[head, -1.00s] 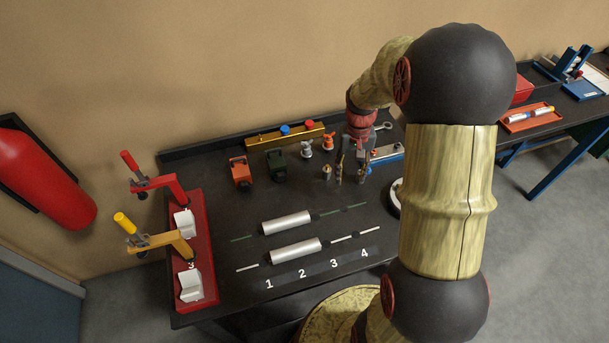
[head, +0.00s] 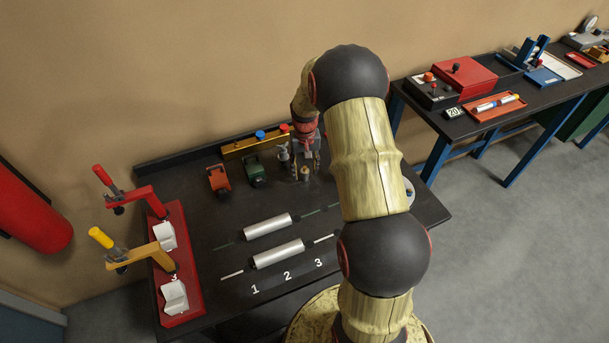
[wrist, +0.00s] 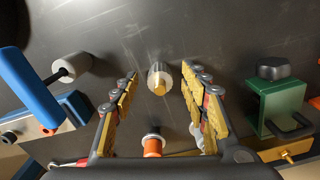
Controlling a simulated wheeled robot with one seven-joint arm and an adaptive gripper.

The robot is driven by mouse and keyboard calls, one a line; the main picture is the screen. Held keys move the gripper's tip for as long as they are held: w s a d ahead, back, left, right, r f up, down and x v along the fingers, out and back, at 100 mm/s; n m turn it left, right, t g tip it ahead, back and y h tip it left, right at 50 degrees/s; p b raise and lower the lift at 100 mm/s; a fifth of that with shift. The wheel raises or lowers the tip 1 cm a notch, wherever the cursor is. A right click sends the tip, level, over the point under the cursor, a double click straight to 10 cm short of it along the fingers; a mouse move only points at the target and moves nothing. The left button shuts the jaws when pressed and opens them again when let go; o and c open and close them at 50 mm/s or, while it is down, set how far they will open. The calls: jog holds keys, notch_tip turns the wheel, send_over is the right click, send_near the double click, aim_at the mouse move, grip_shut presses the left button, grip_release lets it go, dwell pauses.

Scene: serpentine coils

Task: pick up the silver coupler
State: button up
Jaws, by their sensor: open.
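A small silver cylinder with a brass tip, which fits the silver coupler (wrist: 158,82), stands upright on the dark bench between my fingertips in the wrist view. In the head view the coupler (head: 305,173) shows in front of my gripper. My gripper (wrist: 160,72) is open, with one finger on each side of the coupler and a visible gap to both. In the head view my gripper (head: 303,166) points down at the bench; how high its tips are is hard to tell.
An orange-topped fitting (wrist: 152,144) stands close to my palm. A green block (wrist: 280,105) is at right, and a blue-handled tool (wrist: 30,85) and another silver cylinder (wrist: 74,67) at left in the wrist view. A long silver cylinder (head: 268,226) lies on the bench.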

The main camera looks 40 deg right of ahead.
jog(key=shift+f, duration=0.65)
jog(key=shift+c, duration=0.6)
grip_shut()
